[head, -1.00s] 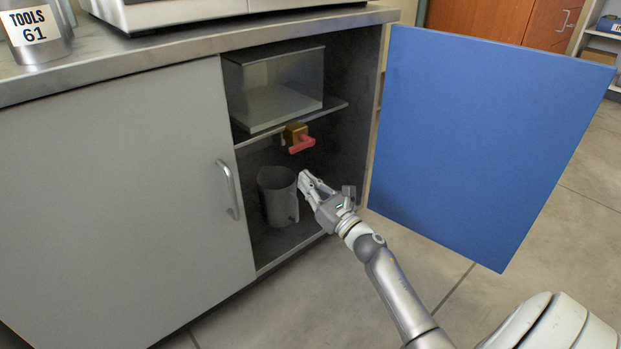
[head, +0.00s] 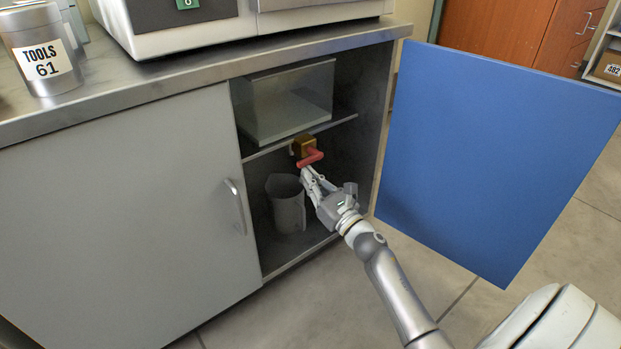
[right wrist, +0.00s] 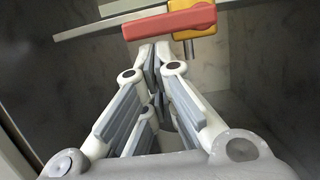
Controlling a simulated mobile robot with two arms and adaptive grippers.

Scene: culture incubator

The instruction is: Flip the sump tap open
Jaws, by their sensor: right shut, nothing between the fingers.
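The sump tap has a brass body (head: 302,146) and a red lever (head: 311,158). It sits under the shelf inside the open cabinet. In the right wrist view the red lever (right wrist: 170,23) lies across the top, left of the yellow body (right wrist: 192,18). A short spout points down from the body. My right gripper (head: 306,172) is inside the cabinet, shut and empty. Its fingertips (right wrist: 154,48) are just below the red lever in the picture; I cannot tell whether they touch it. My left gripper is not in view.
A grey jug (head: 287,205) stands on the cabinet floor, left of my gripper. A clear tank (head: 290,100) sits on the shelf above the tap. The blue door (head: 490,150) stands open on the right. The grey door (head: 120,210) on the left is closed.

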